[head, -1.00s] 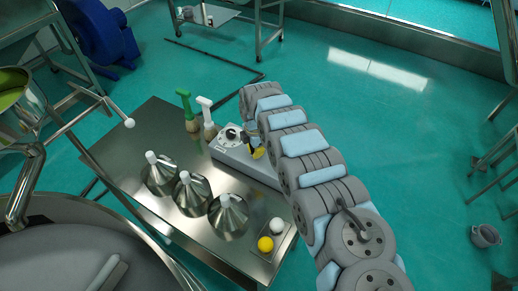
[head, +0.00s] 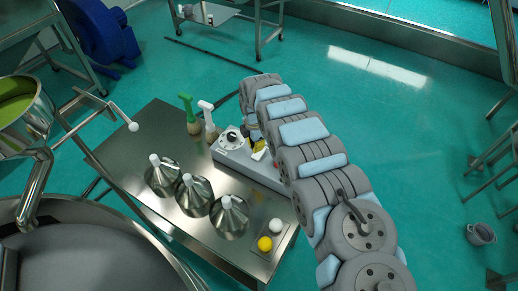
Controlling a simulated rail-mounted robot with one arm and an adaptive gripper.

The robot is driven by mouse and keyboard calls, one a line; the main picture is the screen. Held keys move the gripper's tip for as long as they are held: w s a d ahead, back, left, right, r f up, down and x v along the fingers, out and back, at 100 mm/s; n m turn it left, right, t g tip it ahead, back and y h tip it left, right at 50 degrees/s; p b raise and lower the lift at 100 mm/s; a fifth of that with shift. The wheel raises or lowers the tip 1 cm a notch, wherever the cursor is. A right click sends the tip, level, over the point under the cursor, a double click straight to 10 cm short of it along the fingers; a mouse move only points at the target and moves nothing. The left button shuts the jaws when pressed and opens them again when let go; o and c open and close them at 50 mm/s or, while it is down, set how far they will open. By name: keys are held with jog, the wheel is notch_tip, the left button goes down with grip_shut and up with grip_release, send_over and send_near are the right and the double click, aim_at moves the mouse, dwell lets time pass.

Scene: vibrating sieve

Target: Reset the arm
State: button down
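My arm reaches from the lower right up over the table and bends down at its far end. My gripper (head: 257,147) shows only as a small grey and yellow part below that bend, over the grey device with a round dial (head: 231,138). The arm hides most of it, so I cannot tell whether it is open, shut or holding anything.
On the steel table (head: 130,135) stand several steel cones (head: 230,215), a green-topped bottle (head: 190,115) and a white-topped bottle (head: 207,120). A yellow ball (head: 265,243) and a white ball (head: 276,226) sit near the right edge. A large steel vessel (head: 100,225) is at lower left.

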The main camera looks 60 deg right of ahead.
jog(key=shift+r+p, duration=0.6)
jog(key=shift+r, duration=0.35)
